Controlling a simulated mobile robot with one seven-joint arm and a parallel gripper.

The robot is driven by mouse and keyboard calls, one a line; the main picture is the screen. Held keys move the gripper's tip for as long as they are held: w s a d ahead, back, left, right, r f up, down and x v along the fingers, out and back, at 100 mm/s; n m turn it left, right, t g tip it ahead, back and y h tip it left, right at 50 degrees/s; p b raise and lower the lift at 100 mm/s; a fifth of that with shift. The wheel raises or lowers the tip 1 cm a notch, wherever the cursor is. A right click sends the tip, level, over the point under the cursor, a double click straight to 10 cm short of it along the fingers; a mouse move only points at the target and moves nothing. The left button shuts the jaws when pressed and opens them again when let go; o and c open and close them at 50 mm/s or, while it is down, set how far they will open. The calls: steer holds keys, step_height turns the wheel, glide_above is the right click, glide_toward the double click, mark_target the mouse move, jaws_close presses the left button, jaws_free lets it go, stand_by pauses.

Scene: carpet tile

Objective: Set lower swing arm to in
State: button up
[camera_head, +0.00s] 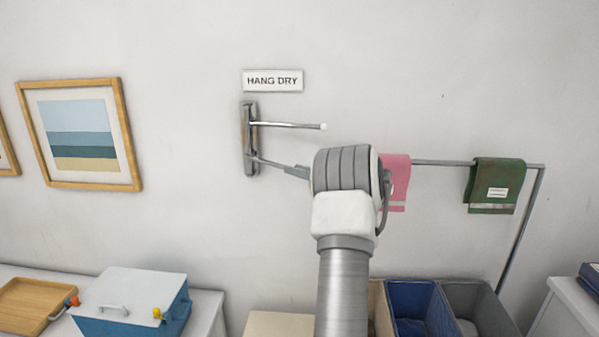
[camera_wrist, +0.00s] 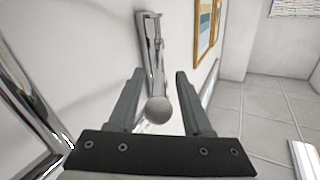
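A metal wall bracket (camera_head: 249,138) under the "HANG DRY" sign carries two thin swing arms. The upper swing arm (camera_head: 285,125) sticks out to the right and ends in a white ball. The lower swing arm (camera_head: 265,162) runs from the bracket's lower part toward my gripper (camera_head: 297,171), which hides its outer end. In the wrist view my gripper (camera_wrist: 158,78) has its two fingers apart. A pale ball tip (camera_wrist: 158,110) shows between them, with the bracket (camera_wrist: 152,45) beyond. I cannot see either finger clearly touching the ball.
A metal rail (camera_head: 440,163) at right holds a pink towel (camera_head: 396,180) and a green towel (camera_head: 494,185). Below are a blue bin (camera_head: 412,300) and a grey bin (camera_head: 470,297). A blue box with a white lid (camera_head: 130,290) stands lower left. A shiny chrome bar (camera_wrist: 35,100) lies close at left.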

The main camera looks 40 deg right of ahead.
steer(key=s+d+b, duration=0.2)
steer(key=s+d, duration=0.1)
steer(key=s, duration=1.4)
steer(key=shift+d, duration=0.2)
steer(key=shift+s, duration=0.1)
steer(key=shift+c, duration=0.2)
